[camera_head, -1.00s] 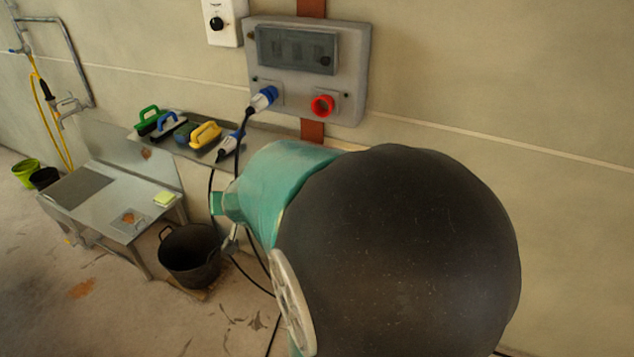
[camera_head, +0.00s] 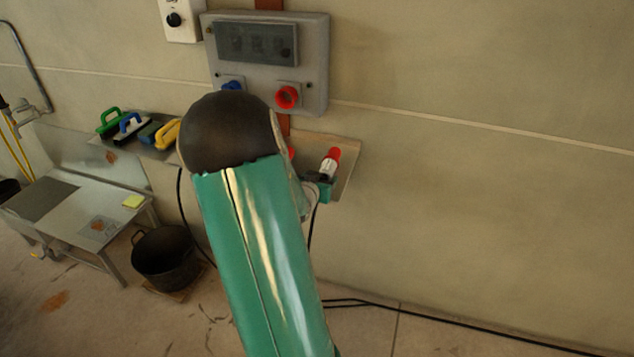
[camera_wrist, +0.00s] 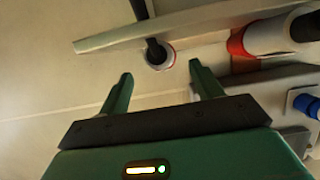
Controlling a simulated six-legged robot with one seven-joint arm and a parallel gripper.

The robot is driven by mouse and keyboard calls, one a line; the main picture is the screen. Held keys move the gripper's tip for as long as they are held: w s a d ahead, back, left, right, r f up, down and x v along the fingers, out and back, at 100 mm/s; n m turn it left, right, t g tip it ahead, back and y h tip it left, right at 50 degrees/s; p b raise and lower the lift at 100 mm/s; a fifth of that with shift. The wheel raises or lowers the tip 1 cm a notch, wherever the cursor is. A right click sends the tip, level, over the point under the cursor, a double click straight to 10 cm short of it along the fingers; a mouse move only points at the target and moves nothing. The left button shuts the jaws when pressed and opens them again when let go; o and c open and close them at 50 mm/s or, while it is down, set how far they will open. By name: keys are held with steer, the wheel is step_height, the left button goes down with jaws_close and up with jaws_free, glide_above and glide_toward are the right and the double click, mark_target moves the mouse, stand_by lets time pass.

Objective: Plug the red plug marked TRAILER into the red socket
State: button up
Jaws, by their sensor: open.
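The red socket (camera_head: 287,96) is on the lower right of the grey wall box, with nothing in it. A red plug with a white body (camera_head: 331,160) stands on the shelf below. Part of a second red thing (camera_head: 291,153) shows beside my arm. My gripper (camera_head: 319,188) is by the shelf's front, close to the red plug. In the wrist view my gripper (camera_wrist: 162,82) is open and empty. A white, red-rimmed plug end with a black cable (camera_wrist: 160,54) lies beyond the fingertips, and a larger red-and-white plug (camera_wrist: 255,38) is to the right. I cannot read any TRAILER marking.
The grey box (camera_head: 318,62) holds a blue connector (camera_head: 232,86), partly hidden by my arm. Brushes and floats (camera_head: 132,125) lie on the shelf (camera_head: 348,180) at left. A steel table (camera_head: 75,205) and black bucket (camera_head: 165,255) stand left. A black cable (camera_head: 440,316) crosses the floor.

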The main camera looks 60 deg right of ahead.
mark_target(324, 174)
steer(key=shift+x, duration=3.85)
steer(key=c, duration=1.2)
steer(key=shift+o, duration=0.2)
steer(key=shift+r+v, duration=0.2)
steer(key=shift+v, duration=0.75)
steer(key=shift+r+v, duration=0.2)
steer(key=shift+v, duration=0.8)
steer(key=shift+r+v, duration=0.2)
steer(key=shift+v, duration=0.75)
steer(key=shift+s+d, duration=0.15)
steer(key=shift+d, duration=0.05)
